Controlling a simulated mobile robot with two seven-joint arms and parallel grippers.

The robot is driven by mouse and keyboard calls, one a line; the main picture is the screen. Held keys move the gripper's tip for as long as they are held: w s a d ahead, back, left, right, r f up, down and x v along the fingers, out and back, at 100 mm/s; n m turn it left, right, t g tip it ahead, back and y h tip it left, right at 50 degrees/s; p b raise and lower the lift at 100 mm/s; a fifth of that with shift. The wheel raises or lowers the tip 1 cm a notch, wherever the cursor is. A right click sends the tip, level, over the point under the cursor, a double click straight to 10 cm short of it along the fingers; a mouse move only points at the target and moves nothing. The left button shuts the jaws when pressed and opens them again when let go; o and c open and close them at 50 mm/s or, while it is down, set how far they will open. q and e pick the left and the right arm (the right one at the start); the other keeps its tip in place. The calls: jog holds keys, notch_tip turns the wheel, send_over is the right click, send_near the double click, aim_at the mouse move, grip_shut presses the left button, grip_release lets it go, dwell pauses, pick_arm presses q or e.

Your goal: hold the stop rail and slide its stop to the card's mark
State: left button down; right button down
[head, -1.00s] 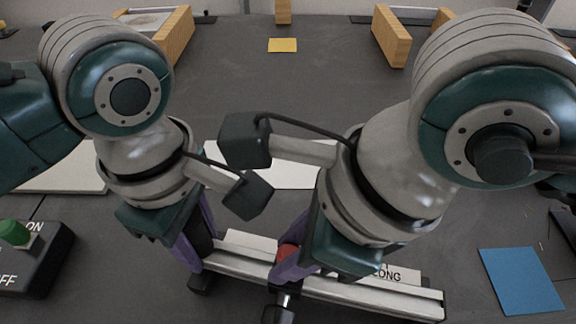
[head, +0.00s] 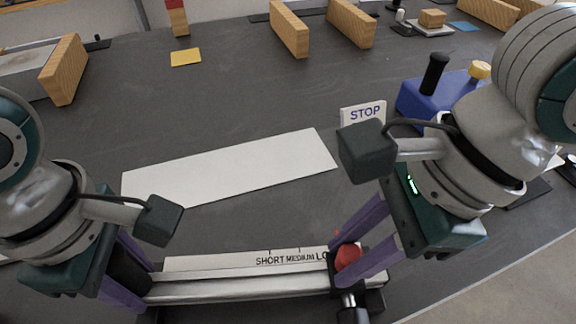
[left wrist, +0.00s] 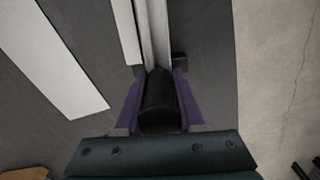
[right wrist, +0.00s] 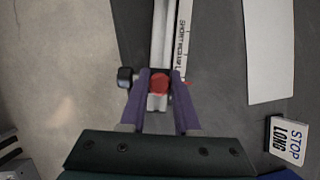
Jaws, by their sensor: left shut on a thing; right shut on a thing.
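The pale stop rail (head: 240,287) lies across the front of the table. Its scale strip (head: 290,257) reads SHORT, MEDIUM and a partly covered word starting LO. My left gripper (head: 128,275) is shut on the rail's black grip (left wrist: 160,103) at its left end. My right gripper (head: 358,258) is shut on the red stop (head: 348,257), near the rail's right end and beside the LO word. The stop also shows between the fingers in the right wrist view (right wrist: 159,82), with a dark knob (right wrist: 125,77) at its side. The card (right wrist: 288,139) reads STOP LONG.
A white sheet (head: 230,168) lies behind the rail. A blue box (head: 440,92) with a black lever and yellow knob stands at the right. Wooden blocks (head: 289,29) and a yellow square (head: 186,57) are further back.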

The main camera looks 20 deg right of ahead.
jog(key=c, duration=0.6)
grip_release()
jog(key=v, duration=1.2)
pick_arm(q)
jog(key=shift+c, duration=2.2)
grip_release()
